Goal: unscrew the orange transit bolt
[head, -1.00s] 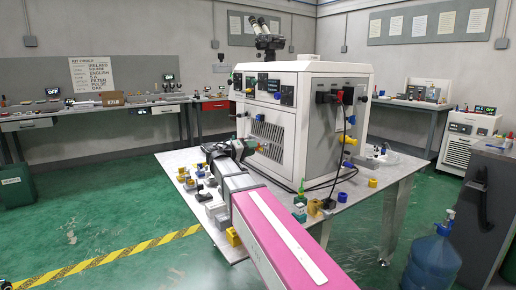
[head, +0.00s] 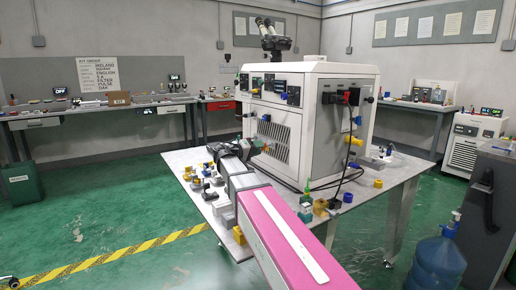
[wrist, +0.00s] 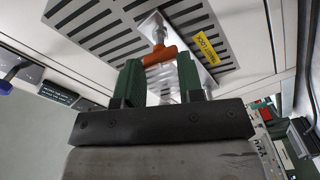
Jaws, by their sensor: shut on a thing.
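The orange transit bolt (wrist: 160,54) has a T-shaped orange head and a metal shank that meets a bright plate (wrist: 178,42) on the machine's slotted panel. My gripper (wrist: 158,72) has its two green fingers on either side of the orange head and is shut on it. A yellow label (wrist: 207,47) is beside the bolt. In the head view the white machine (head: 340,120) stands on the table, and my gripper (head: 250,148) is up against its vented left face. The bolt is small there and mostly hidden by my gripper.
Several small yellow, grey and blue parts (head: 214,150) lie on the table (head: 185,158) left of my arm. A black cable (head: 340,182) hangs down the machine's right face. A blue water bottle (head: 436,262) stands on the floor at right.

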